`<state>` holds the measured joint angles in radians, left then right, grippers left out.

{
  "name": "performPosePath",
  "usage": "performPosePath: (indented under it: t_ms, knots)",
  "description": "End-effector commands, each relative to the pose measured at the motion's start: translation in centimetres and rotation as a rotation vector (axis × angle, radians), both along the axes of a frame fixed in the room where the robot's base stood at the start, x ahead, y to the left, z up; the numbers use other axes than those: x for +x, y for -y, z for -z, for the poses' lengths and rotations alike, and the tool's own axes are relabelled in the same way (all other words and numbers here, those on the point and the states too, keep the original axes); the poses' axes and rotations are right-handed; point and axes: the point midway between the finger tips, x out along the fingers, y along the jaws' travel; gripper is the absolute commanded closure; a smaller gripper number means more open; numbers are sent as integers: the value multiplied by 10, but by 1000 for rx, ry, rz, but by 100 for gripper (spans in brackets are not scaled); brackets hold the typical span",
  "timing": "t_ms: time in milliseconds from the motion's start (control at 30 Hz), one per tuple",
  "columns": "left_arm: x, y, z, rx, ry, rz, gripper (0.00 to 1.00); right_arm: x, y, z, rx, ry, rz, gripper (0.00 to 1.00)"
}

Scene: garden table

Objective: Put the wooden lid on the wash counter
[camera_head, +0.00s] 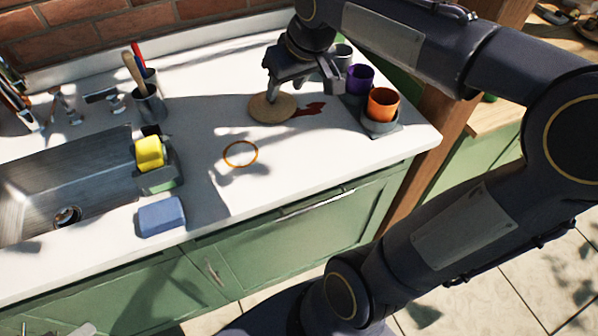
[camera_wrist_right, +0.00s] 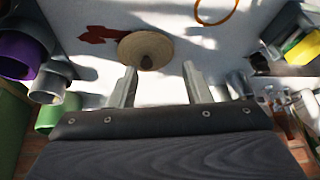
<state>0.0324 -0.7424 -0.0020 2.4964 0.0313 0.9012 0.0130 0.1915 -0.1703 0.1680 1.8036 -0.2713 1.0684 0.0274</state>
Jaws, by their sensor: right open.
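The round wooden lid (camera_head: 266,109) lies flat on the white wash counter (camera_head: 300,160), left of the cups. It also shows in the right wrist view (camera_wrist_right: 135,42), with its darker knob towards my gripper. My right gripper (camera_head: 302,90) is open just above and behind the lid. In the right wrist view, its two fingers (camera_wrist_right: 159,68) stand apart, with the knob just beyond them and nothing between them. One finger hides part of the lid in the head view. My left gripper is not in view.
A dark red stain (camera_head: 309,109) lies beside the lid. An orange cup (camera_head: 382,103) and a purple cup (camera_head: 361,78) stand to the right. An orange ring (camera_head: 240,154), blue sponge (camera_head: 161,216), yellow sponge (camera_head: 149,152) and sink (camera_head: 60,185) are to the left. The counter's front middle is clear.

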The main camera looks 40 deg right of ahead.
Motion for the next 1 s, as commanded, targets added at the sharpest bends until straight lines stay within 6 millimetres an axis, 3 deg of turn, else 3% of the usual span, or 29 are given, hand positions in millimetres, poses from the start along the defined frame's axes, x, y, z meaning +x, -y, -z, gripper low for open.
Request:
performPosePath:
  t_ms: [33, 200, 333, 500, 733, 1000]
  knots:
    - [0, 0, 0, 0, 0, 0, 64, -30, -12, 8, 30, 11, 0, 56]
    - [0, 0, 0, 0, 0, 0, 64, -112, -54, 52, 180, 36, 15, 56]
    - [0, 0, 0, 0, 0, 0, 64, -150, -79, 82, 275, 48, 26, 56]
    - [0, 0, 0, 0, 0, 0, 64, -167, -92, 98, 325, 53, 32, 56]
    - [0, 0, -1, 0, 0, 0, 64, -167, -92, 98, 325, 51, 31, 56]
    - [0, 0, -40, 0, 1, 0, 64, -167, -92, 59, 324, 51, 32, 56]
